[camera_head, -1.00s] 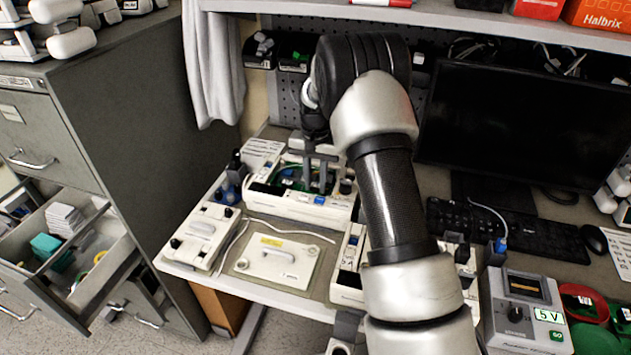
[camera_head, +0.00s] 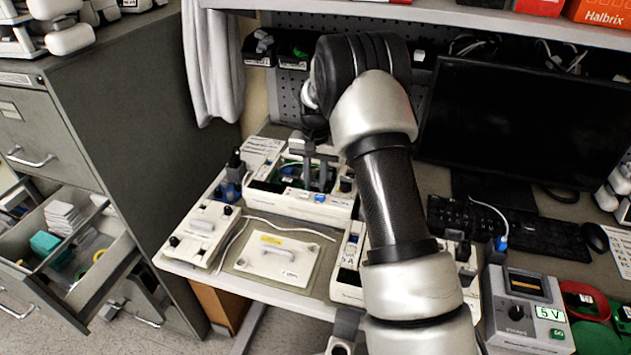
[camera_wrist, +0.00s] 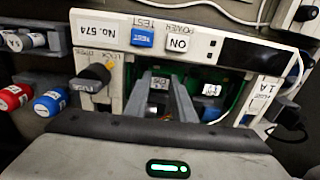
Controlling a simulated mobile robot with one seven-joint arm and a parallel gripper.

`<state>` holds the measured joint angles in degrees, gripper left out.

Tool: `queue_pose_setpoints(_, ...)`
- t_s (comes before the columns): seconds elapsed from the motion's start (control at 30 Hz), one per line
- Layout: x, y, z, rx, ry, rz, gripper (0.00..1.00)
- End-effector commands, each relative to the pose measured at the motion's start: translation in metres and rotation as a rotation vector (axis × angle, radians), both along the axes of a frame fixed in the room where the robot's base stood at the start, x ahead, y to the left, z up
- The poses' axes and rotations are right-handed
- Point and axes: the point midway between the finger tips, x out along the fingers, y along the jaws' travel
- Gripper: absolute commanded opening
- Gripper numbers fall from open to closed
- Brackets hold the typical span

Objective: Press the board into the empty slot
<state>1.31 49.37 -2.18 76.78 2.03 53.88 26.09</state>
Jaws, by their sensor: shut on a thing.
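The opened white pump housing (camera_head: 285,203), marked No. 574, stands at the back of the bench left of my arm. Its front with a blue TEST button (camera_wrist: 144,38) and a white ON button (camera_wrist: 178,44) shows in the wrist view. My gripper (camera_head: 318,183) reaches down into the open housing. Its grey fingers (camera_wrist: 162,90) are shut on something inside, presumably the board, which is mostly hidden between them. Green circuit boards (camera_wrist: 208,82) show inside, right of the fingers. I cannot make out the empty slot or how deep the held piece sits.
A lock knob (camera_wrist: 92,76) sits on the housing beside the fingers. Red (camera_wrist: 12,97) and blue (camera_wrist: 50,102) capped items stand at the left. A removed cover (camera_head: 278,262) lies on the bench in front. Another pump unit (camera_head: 200,234) lies left; a monitor (camera_head: 520,130) stands right.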

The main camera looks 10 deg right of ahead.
Motion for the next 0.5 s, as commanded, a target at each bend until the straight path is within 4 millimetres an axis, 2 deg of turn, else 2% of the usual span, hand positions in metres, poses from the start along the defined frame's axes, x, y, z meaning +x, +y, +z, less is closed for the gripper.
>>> queue_pose_setpoints(0.3,-0.0001,0.0,-0.0016,0.0,0.0,0.0,0.0)
queue_pose_setpoints(0.33,-0.0001,0.0,-0.0016,0.0,0.0,0.0,0.26)
queue_pose_setpoints(0.43,-0.0001,0.0,-0.0016,0.0,0.0,0.0,0.43)
queue_pose_setpoints(0.5,-0.0001,0.0,-0.0016,0.0,0.0,0.0,0.44)
